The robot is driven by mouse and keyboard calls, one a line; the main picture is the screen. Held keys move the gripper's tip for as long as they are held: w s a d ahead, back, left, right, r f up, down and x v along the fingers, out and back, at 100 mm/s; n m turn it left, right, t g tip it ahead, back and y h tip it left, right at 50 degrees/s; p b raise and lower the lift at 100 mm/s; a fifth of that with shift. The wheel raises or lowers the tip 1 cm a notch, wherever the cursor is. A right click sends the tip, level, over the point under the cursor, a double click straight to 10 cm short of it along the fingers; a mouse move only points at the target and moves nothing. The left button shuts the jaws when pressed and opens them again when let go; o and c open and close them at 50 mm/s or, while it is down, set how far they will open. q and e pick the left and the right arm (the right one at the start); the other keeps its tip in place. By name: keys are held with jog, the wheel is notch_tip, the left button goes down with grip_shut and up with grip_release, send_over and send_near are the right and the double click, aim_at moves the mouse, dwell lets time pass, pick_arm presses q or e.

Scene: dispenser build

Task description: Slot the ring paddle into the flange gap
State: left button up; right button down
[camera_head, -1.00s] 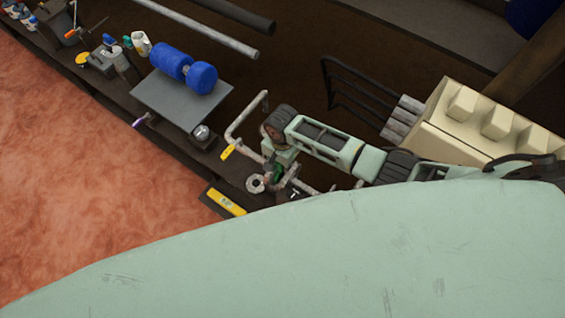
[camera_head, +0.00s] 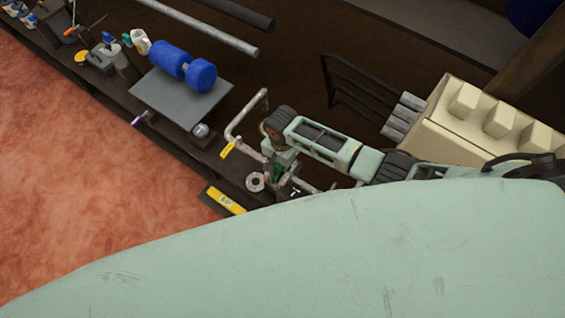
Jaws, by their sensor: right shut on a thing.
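My right gripper (camera_head: 278,170) points down at the rusty white pipework (camera_head: 236,128) on the bench edge. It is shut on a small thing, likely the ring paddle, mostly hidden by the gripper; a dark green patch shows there. A round grey ring with a dark hole (camera_head: 255,182) sits just left of the gripper, close to the pipe. I cannot tell whether this ring is a flange end or part of the paddle. The flange gap cannot be made out. My left gripper is not in view.
A yellow tag (camera_head: 227,150) is by the pipe and a yellow level (camera_head: 225,201) lies at the bench edge. A blue roller (camera_head: 202,76) is on a grey plate (camera_head: 150,100) further left. A cream block unit (camera_head: 450,125) stands right. My pale green body hides the foreground.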

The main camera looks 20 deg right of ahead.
jog(key=c, duration=1.6)
grip_release()
jog(key=o, duration=0.5)
jog(key=shift+r, duration=0.1)
jog(key=shift+r+p, duration=3.95)
jog(key=shift+p, duration=0.55)
